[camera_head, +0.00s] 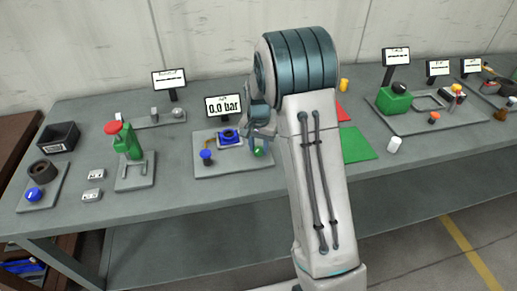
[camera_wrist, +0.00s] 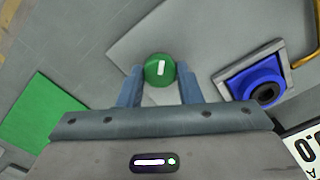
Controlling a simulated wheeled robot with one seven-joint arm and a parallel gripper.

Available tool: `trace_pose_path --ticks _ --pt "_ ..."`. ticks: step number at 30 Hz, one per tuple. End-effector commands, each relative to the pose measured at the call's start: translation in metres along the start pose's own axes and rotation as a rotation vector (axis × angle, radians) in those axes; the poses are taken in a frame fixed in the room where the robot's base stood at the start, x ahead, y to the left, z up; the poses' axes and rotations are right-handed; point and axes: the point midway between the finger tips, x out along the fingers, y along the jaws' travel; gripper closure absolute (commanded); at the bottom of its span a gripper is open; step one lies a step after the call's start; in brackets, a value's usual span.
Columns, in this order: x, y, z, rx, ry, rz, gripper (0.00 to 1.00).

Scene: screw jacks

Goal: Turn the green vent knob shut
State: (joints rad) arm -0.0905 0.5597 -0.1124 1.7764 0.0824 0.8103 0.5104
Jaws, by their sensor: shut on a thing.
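The green vent knob (camera_wrist: 158,69) is round, with a short white mark that runs nearly up and down in the wrist view. My gripper (camera_wrist: 160,76) is shut on it, one finger on each side. In the head view the knob (camera_head: 258,153) shows at the right front of a grey base plate (camera_head: 234,172), just below my gripper (camera_head: 262,138). On the same plate are a blue square part (camera_head: 228,135) with a dark round opening, also in the wrist view (camera_wrist: 256,80), and a blue knob (camera_head: 207,157). A display (camera_head: 223,106) behind reads 0.0 bar.
A green jack with a red top (camera_head: 125,140) stands to the left. My arm covers part of the table's middle. The table front (camera_head: 190,190) is clear.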

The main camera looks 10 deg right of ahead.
Motion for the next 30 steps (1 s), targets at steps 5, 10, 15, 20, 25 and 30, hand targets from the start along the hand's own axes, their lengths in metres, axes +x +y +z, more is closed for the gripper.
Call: trace_pose_path --ticks 5,10,15,20,25,30 --pt "0.0 -0.0006 -0.0002 0.168 0.002 -0.001 0.91" --pt "-0.0007 -0.0007 -0.0001 0.328 0.001 -0.002 0.91" --pt "-0.0012 -0.0005 -0.0002 0.478 0.002 -0.001 0.91" --pt "-0.0014 -0.0005 -0.0001 0.597 0.002 -0.001 0.91" --pt "-0.0014 -0.0004 -0.0001 0.693 0.001 -0.002 0.91" --pt "-0.0014 -0.0001 -0.0003 0.753 0.002 -0.002 0.91"
